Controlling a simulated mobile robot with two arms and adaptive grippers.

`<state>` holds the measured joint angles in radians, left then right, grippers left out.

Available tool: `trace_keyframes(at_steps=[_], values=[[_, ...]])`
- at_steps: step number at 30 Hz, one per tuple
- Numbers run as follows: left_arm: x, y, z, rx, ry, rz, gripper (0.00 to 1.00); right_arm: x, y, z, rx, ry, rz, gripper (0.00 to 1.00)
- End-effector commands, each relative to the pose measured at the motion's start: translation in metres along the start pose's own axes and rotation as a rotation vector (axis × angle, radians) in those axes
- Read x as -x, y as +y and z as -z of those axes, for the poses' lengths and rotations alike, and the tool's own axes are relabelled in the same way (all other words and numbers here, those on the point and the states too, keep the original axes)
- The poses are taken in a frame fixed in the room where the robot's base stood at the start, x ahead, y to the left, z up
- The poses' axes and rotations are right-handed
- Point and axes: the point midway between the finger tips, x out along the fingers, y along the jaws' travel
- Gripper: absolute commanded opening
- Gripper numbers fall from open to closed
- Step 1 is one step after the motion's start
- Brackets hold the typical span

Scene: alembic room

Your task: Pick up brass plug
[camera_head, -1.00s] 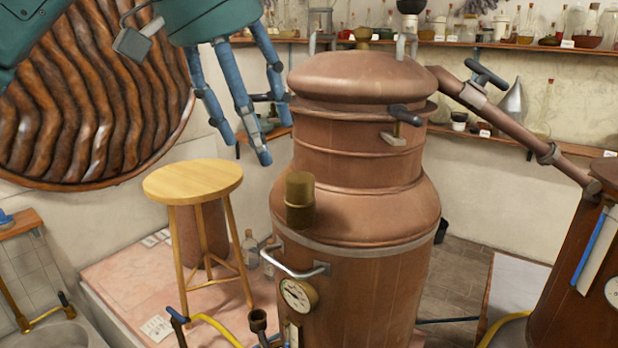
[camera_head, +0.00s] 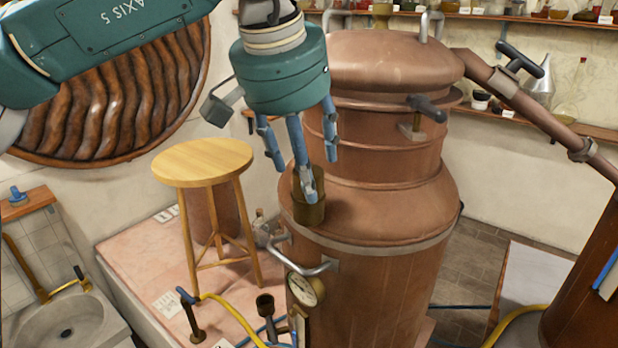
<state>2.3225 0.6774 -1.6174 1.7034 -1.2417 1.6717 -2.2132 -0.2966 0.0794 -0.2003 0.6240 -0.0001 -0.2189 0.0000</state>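The brass plug (camera_head: 309,216) is a short upright cylinder on the sloping shoulder of the copper still (camera_head: 385,215), at its front left. My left gripper (camera_head: 306,174) comes down from above over the plug. Its blue fingers are spread, and one passes in front of the plug and hides part of its upper half. Whether any finger touches the plug I cannot tell. My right gripper is not in view.
A round wooden stool (camera_head: 203,163) stands left of the still. A pressure gauge (camera_head: 304,288) and a bar handle (camera_head: 300,262) stick out of the still's front. A copper pipe (camera_head: 538,108) slopes down to the right. Shelves of glassware line the back wall.

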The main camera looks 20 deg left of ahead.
Motion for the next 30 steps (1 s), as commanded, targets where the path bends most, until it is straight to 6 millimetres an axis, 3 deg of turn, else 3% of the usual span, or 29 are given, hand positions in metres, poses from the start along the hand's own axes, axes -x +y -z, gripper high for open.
trace_keyframes(at_steps=[4, 11, 18, 19, 30], values=[[-0.013, -0.001, 0.001, 0.003, 0.000, -0.001, 0.59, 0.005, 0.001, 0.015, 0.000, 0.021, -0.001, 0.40], [-0.015, -0.001, 0.000, 0.003, 0.001, -0.001, 0.59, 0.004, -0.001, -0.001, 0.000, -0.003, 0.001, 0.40], [-0.015, -0.001, 0.000, 0.003, 0.001, -0.001, 0.13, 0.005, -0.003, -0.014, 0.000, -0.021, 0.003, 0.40], [-0.015, -0.001, 0.000, 0.003, 0.001, -0.001, 0.10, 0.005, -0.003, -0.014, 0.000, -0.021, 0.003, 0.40], [-0.010, -0.001, 0.003, 0.003, 0.004, -0.001, 0.10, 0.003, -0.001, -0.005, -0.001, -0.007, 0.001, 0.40]])
